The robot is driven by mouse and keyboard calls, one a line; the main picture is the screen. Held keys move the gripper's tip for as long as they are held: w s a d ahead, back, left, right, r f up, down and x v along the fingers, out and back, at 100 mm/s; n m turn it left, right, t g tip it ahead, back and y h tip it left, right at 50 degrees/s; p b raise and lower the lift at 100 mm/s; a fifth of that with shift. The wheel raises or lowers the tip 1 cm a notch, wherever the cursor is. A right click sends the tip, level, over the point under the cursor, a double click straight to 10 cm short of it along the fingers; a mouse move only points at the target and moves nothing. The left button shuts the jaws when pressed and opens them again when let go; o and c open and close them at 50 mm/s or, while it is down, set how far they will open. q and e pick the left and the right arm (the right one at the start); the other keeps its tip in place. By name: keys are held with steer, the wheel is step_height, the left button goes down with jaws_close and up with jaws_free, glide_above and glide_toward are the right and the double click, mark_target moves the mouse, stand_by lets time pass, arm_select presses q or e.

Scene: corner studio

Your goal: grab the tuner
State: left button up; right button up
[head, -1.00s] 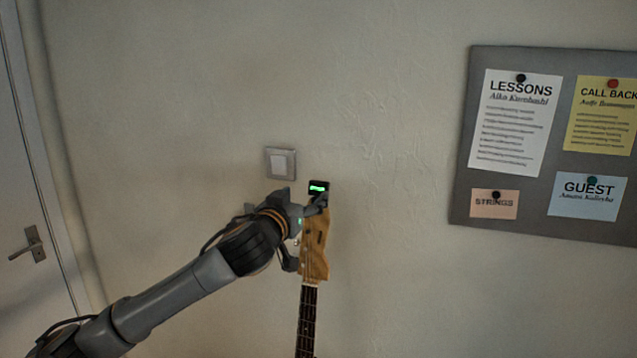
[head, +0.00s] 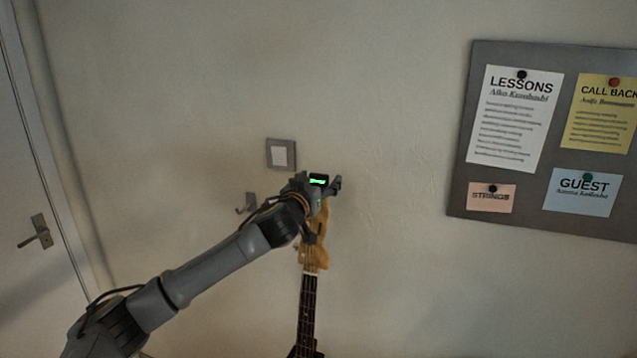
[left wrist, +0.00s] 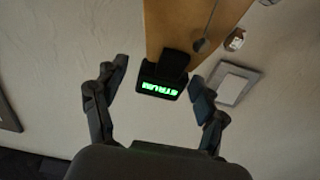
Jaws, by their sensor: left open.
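The tuner (head: 319,180) is a small black clip-on device with a lit green display. It sits at the top of a wooden guitar headstock (head: 314,254). In the left wrist view the tuner (left wrist: 160,88) lies between the two fingers, nearer the right finger, with its clip on the edge of the headstock (left wrist: 180,25). My left gripper (head: 325,186) is open around the tuner. It also shows in the left wrist view (left wrist: 158,92), where a gap shows beside the left finger. The arm hides part of the headstock in the head view. My right gripper is not in view.
A light switch (head: 281,154) is on the wall just above and left of the gripper. A notice board (head: 460,185) hangs at right, and a door (head: 35,280) stands at left.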

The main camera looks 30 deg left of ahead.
arm_select(q)
steer(key=c, duration=1.1)
steer(key=shift+r, duration=0.1)
